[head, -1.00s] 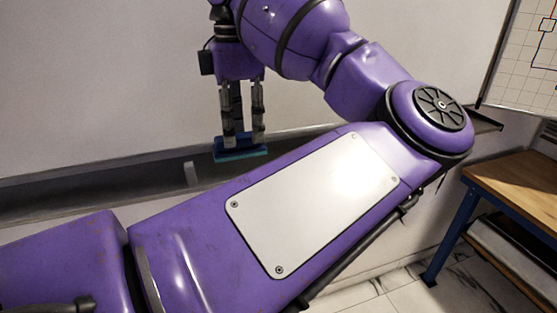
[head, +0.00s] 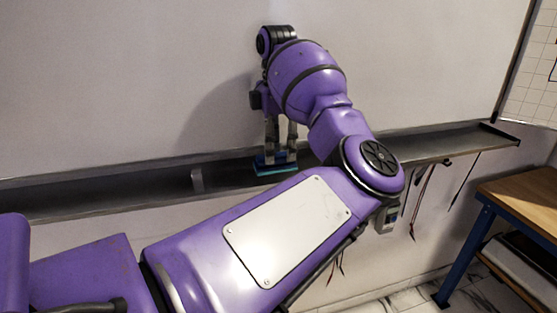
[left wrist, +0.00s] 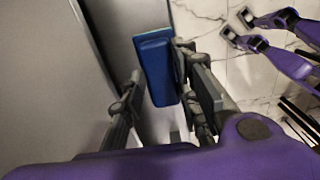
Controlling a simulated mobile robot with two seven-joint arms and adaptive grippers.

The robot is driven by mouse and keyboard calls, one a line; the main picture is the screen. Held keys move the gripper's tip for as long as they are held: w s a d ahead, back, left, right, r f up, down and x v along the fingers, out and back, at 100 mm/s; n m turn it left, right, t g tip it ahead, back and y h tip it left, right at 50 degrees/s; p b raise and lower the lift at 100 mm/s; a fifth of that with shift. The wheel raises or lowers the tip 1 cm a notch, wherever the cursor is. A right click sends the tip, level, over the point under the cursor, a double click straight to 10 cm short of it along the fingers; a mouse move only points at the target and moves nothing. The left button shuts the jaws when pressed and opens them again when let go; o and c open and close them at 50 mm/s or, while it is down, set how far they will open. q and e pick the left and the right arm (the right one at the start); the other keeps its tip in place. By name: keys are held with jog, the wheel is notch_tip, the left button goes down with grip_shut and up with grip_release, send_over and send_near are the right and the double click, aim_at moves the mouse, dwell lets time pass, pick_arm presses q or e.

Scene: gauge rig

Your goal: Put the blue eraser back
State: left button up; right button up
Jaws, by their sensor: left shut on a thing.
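The blue eraser (head: 276,165) is in my left gripper (head: 281,150), whose fingers point down and are shut on it. The eraser is over the long grey tray (head: 110,196) under the whiteboard (head: 110,80), just right of a small upright divider (head: 197,180). I cannot tell whether the eraser touches the tray floor. In the left wrist view the eraser (left wrist: 156,67) is between the two fingers of the left gripper (left wrist: 163,95).
A wooden-topped bench (head: 522,190) with blue legs stands at the right. Dark and red leads (head: 423,190) hang below the tray's right part. A gridded board (head: 540,85) is at the upper right. My left forearm covers part of the tray.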

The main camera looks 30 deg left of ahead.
aim_at(278, 155)
pick_arm(q)
notch_tip(278, 155, down, 3)
jog(key=shift+f, duration=0.15)
jog(key=o, duration=1)
jog(key=shift+f, duration=0.1)
notch_tip(278, 155, up, 11)
jog(key=shift+r+p, duration=0.1)
jog(key=shift+p, duration=0.3)
jog(key=shift+r, duration=0.5)
